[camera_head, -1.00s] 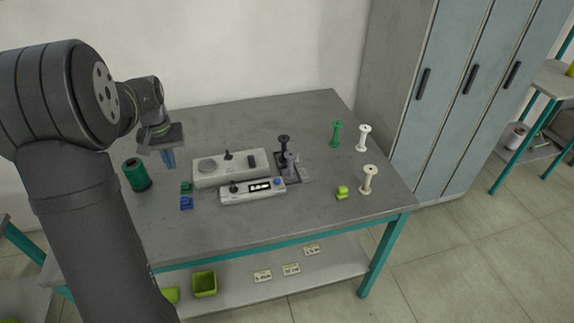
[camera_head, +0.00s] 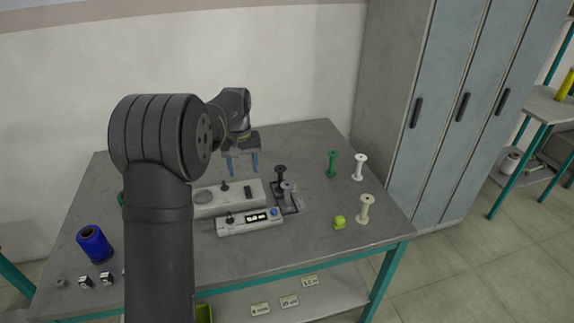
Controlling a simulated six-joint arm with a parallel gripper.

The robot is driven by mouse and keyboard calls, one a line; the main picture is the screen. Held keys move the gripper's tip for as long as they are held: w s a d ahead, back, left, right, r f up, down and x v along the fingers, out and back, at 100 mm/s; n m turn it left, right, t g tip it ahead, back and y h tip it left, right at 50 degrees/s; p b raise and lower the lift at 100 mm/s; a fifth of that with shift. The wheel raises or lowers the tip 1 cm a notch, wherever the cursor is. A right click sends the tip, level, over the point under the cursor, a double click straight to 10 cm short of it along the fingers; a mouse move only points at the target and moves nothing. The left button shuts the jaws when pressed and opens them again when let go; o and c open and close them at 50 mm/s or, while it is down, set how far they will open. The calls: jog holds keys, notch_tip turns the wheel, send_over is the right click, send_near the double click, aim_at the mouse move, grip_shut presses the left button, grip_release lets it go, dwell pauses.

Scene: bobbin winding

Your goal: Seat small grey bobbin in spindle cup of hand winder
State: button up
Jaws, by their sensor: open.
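My gripper (camera_head: 242,163) is open, its two blue fingertips apart with nothing between them. It hangs above the back of the pale boxy unit (camera_head: 214,200). To its right, a dark base plate (camera_head: 292,208) carries a grey spool-shaped piece (camera_head: 288,190) and a black upright piece (camera_head: 280,172). I cannot tell which of these is the small grey bobbin or the spindle cup. A small grey object (camera_head: 60,282) also lies at the front left of the table; its shape is too small to tell.
The front right is clear.

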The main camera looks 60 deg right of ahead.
send_over(287, 185)
jog(key=shift+d+f, duration=0.1)
jog(key=shift+d, duration=0.05)
jog(key=shift+f, duration=3.75)
jog(key=c, duration=0.6)
jog(key=shift+r, duration=0.15)
jog(key=shift+r, duration=2.35)
jog(key=shift+w, duration=0.15)
